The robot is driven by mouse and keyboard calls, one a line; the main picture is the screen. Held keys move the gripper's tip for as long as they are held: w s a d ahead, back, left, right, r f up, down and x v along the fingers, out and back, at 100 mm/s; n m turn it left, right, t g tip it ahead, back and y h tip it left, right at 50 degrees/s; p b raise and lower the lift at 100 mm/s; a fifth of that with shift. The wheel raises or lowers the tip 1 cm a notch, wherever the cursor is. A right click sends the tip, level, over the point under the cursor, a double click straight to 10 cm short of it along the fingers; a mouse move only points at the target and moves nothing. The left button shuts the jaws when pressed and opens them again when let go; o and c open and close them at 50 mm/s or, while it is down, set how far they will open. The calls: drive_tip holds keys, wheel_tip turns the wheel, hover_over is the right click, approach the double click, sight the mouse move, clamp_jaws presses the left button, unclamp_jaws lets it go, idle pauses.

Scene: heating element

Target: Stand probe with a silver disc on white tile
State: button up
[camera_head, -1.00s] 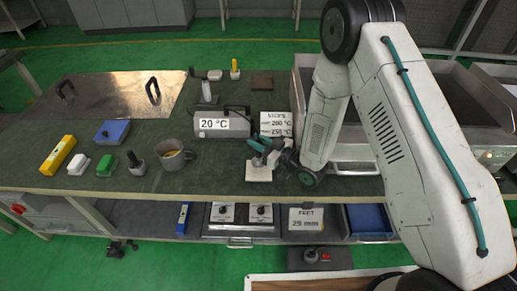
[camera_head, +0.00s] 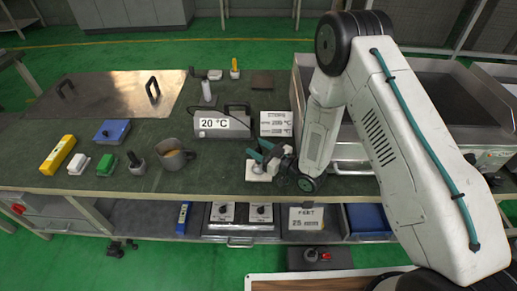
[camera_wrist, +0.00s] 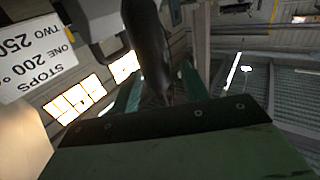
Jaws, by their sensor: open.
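The white tile (camera_head: 258,175) lies near the front edge of the bench, partly hidden by my gripper. My gripper (camera_head: 262,155) is low, just above the tile, with its teal fingers apart. In the wrist view a dark upright handle (camera_wrist: 147,45), apparently the probe's, stands between or just beyond the open fingers (camera_wrist: 155,90). The probe's lower end and any silver disc are hidden, so I cannot tell how it meets the tile.
A 20 °C meter (camera_head: 222,123) and a stops sign (camera_head: 275,123) stand behind the tile. To the left are a mug (camera_head: 176,156), a dark-handled tool (camera_head: 136,163), a green block (camera_head: 106,164) and a blue box (camera_head: 112,132). A deep metal basin (camera_head: 420,85) is at the right.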

drive_tip(key=v, duration=1.2)
